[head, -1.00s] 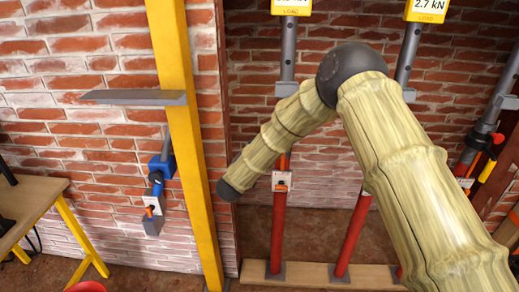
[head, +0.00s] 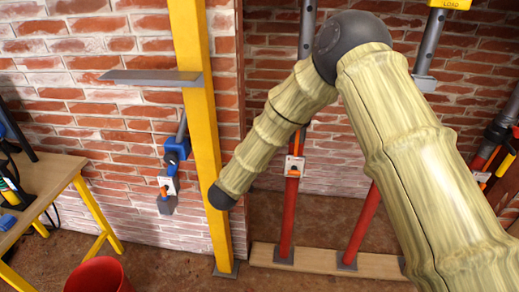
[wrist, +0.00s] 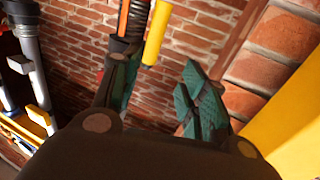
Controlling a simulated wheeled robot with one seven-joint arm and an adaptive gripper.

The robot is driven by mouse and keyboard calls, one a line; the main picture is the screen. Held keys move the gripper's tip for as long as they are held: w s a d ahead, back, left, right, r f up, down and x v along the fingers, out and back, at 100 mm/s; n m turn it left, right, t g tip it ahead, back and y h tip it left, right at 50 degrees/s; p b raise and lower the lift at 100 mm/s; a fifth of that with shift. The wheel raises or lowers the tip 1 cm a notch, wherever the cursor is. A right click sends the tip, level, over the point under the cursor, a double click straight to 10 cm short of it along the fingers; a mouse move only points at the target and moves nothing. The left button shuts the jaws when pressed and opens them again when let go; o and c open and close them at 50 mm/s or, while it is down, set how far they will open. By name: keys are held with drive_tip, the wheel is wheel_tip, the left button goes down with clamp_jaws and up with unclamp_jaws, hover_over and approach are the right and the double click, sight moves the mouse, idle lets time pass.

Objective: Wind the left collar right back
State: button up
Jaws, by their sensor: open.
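In the head view the left red prop (head: 288,205) stands upright, with a white plate and orange part (head: 294,165) near its top and a grey tube (head: 307,30) above. My arm covers part of it, so I cannot make out its collar clearly. A second red prop (head: 362,225) leans to its right, partly behind my arm. My gripper (wrist: 158,68) shows only in the wrist view, open and empty, its teal fingers spread. Beyond it are a yellow handle (wrist: 156,32) and a ribbed orange and black part (wrist: 134,18). I cannot tell whether these belong to the left collar.
A yellow post (head: 205,130) with a grey shelf plate (head: 150,77) stands left of the props. A wooden bench (head: 45,180) and a red bucket (head: 98,275) are at the left. A wooden sole board (head: 320,260) lies under the props.

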drive_tip(key=c, duration=0.5)
drive_tip(key=shift+w+d+f+y, duration=0.1)
drive_tip(key=shift+w+d+y, duration=0.15)
drive_tip(key=shift+d+y, duration=0.05)
drive_tip(key=c, duration=0.4)
drive_tip(key=d+y, duration=0.1)
drive_tip(key=w+d+f+m+y, duration=0.1)
drive_tip(key=w+d+m+y+b, duration=0.1)
drive_tip(key=shift+w+d+f, duration=0.1)
drive_tip(key=shift+d+f, duration=0.2)
clamp_jaws()
drive_tip(key=s+d+r+m+g+y+b, duration=0.1)
drive_tip(key=s+d+m+y+b, duration=0.3)
drive_tip(key=s+d+m+y, duration=0.55)
drive_tip(key=w+a+n+y+p, duration=0.2)
drive_tip(key=w+a+n+p, duration=0.2)
drive_tip(key=w, duration=0.9)
drive_tip(key=shift+w+a, duration=0.4)
drive_tip(key=shift+a, duration=0.15)
